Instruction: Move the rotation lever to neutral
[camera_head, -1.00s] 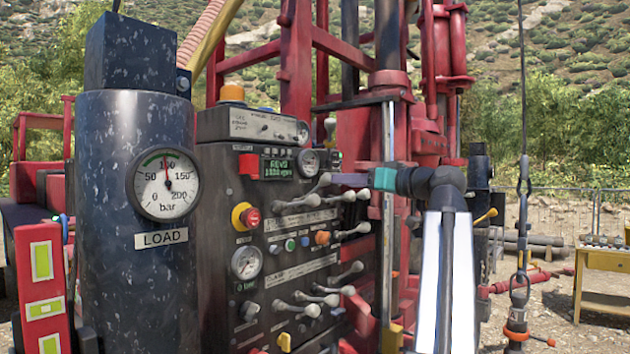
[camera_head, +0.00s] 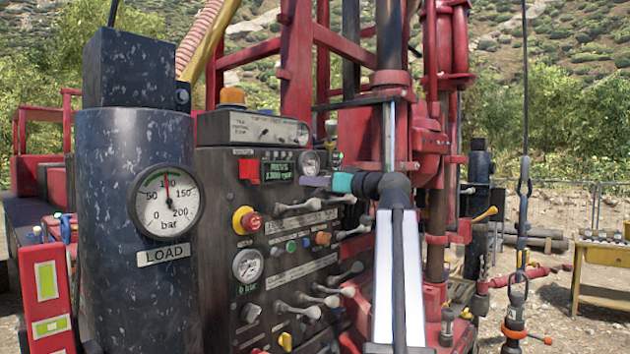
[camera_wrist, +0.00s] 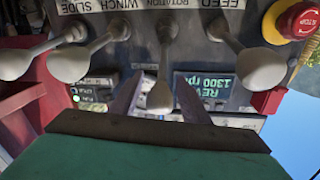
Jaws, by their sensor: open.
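The rotation lever (camera_wrist: 160,96) is a pale grey lever with a rounded knob, below the upside-down ROTATION label in the wrist view. My gripper (camera_wrist: 157,86) is open, with one finger on each side of this lever's knob; I cannot tell whether either finger touches it. In the head view my gripper (camera_head: 314,182), with its teal body, is at the upper lever row of the dark control panel (camera_head: 215,215). Which lever of that row is the rotation lever is hard to tell there.
In the wrist view the feed lever (camera_wrist: 262,68) stands to the right, and the winch lever (camera_wrist: 70,66) and slide lever (camera_wrist: 14,64) to the left. A red stop button (camera_wrist: 302,20) is at upper right. The load gauge cylinder (camera_head: 105,290) stands left of the panel.

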